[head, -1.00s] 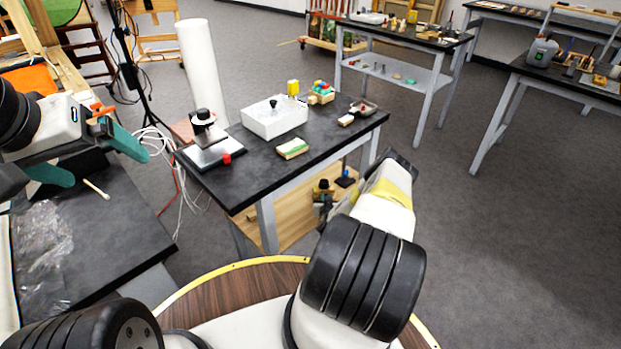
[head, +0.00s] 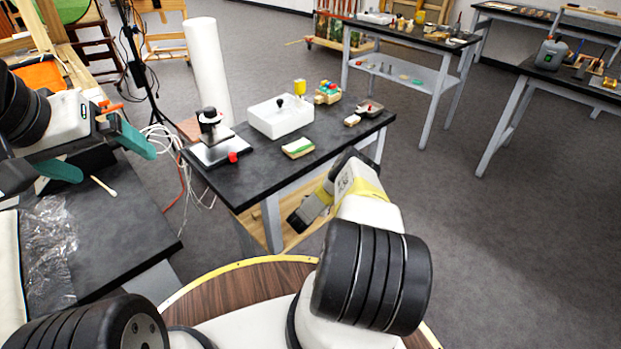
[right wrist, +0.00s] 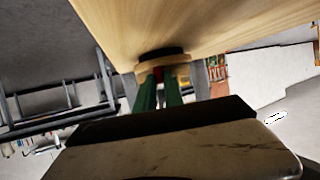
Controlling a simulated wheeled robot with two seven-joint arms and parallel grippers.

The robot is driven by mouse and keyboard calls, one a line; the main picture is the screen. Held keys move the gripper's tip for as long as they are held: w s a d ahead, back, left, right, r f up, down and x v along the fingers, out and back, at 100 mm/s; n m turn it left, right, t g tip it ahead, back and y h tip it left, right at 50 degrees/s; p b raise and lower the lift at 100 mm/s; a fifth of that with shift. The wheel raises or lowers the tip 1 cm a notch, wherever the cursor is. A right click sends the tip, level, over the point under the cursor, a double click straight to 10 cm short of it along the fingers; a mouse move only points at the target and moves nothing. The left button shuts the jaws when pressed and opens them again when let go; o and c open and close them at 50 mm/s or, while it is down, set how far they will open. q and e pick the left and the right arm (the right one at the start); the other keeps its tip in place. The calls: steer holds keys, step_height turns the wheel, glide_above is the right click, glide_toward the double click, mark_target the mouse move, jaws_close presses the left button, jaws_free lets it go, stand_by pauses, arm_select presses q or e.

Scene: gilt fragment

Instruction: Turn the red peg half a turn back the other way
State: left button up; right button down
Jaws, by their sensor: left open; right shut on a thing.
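In the right wrist view, a small red piece, which looks like the red peg (right wrist: 158,74), shows between the green fingers of my right gripper (right wrist: 159,88). The gripper is shut on it. Just beyond it are a light wooden collar (right wrist: 180,73) and a black round part (right wrist: 160,54) against a pale wooden board (right wrist: 205,25). Most of the peg is hidden, and its turn angle cannot be told. In the head view the right fingers are hidden near the table's lower shelf. My left gripper (head: 108,160) is open and empty above the left bench.
The dark table (head: 335,128) holds a white box (head: 279,118), a plate device with a red knob (head: 233,157) and a green-edged block (head: 298,148). A cotton swab (head: 103,186) and clear film (head: 48,245) lie on the left bench. Open floor is at right.

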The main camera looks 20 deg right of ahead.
steer(key=shift+w+a+r+m, duration=0.1)
steer(key=shift+w+m, duration=0.05)
steer(key=shift+m, duration=0.15)
stand_by(0.4)
steer(key=c, duration=1.5)
jaws_free()
steer(key=shift+o, duration=0.2)
steer(key=shift+r, duration=0.45)
step_height(320, 180, up, 3)
steer(key=shift+w, duration=0.1)
steer(key=s+a, duration=0.3)
steer(key=s, duration=0.4)
steer(key=s+a+r, duration=0.1)
steer(key=s+a, duration=0.3)
steer(key=s, duration=0.3)
steer(key=shift+s+a, duration=0.2)
steer(key=shift+a, duration=0.1)
